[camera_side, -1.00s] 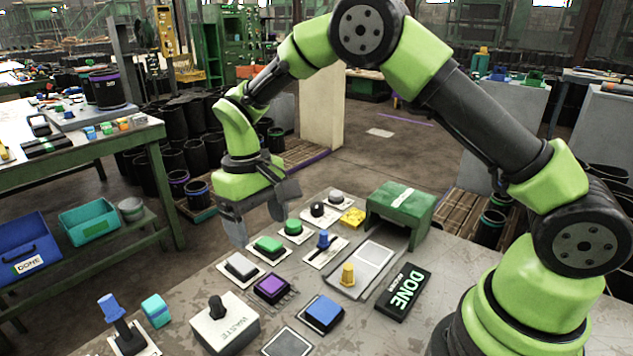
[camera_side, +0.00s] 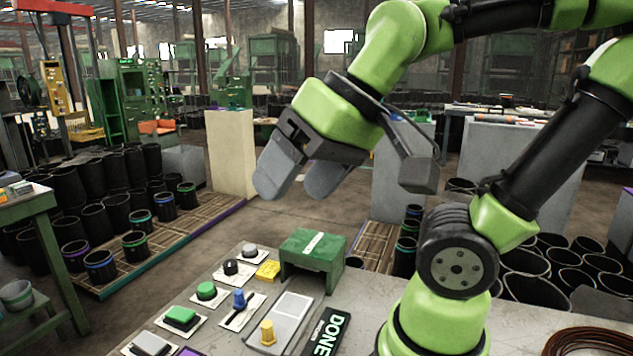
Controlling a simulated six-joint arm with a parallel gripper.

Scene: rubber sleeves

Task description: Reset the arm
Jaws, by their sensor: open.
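My gripper (camera_side: 300,182) is in the upper middle of the side view, high above the far part of the work table (camera_side: 365,322). Its two grey fingers are apart and angled down to the left. Nothing is between them. The arm is raised and bent, with its upper links running out of the top of the picture. The gripper touches nothing on the table.
The table holds a green cover box (camera_side: 313,257), a yellow knob (camera_side: 267,332), a blue lever (camera_side: 239,299), green buttons (camera_side: 181,315) and a black DONE sign (camera_side: 327,333). Black sleeves (camera_side: 98,222) stand on the floor at left. A grey pedestal (camera_side: 506,165) stands behind.

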